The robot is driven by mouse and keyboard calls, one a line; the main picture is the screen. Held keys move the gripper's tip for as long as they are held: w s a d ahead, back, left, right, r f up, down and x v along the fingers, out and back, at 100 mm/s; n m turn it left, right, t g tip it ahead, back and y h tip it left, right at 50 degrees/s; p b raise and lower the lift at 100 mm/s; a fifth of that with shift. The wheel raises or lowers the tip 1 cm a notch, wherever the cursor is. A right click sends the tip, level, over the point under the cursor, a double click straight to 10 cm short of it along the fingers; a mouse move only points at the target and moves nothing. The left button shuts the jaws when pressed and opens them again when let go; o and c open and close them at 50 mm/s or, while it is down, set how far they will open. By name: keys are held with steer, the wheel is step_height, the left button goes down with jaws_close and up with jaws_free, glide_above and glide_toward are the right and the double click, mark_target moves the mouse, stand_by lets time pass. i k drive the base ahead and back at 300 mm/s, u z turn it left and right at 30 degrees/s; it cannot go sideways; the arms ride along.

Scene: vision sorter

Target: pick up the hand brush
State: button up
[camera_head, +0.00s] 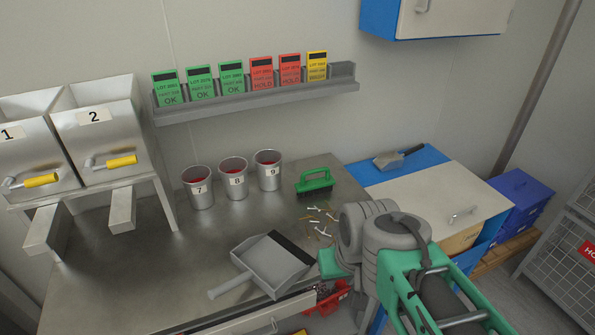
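The hand brush (315,179) has a green handle and dark bristles. It lies on the steel bench (130,262), right of the three numbered cups and touching nothing that I can see. My arm reaches in from the lower right, with its grey joints and green links in front of the bench's right part. My gripper does not show, so I cannot see whether it is open or holds anything. The brush is clear of my arm in this view.
Cups 7 (198,188), 8 (233,180) and 9 (268,171) stand left of the brush. Small scattered bits (320,222) lie in front of it. A grey dustpan (268,264) lies nearer. A scoop (390,160) rests on the blue cabinet (428,155).

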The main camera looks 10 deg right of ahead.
mark_target(305, 188)
steer(key=z, duration=0.1)
steer(key=k, duration=0.95)
steer(key=z, duration=1.25)
steer(key=i, duration=1.8)
steer(key=u, duration=3.9)
steer(key=i, duration=0.5)
steer(key=u, duration=0.05)
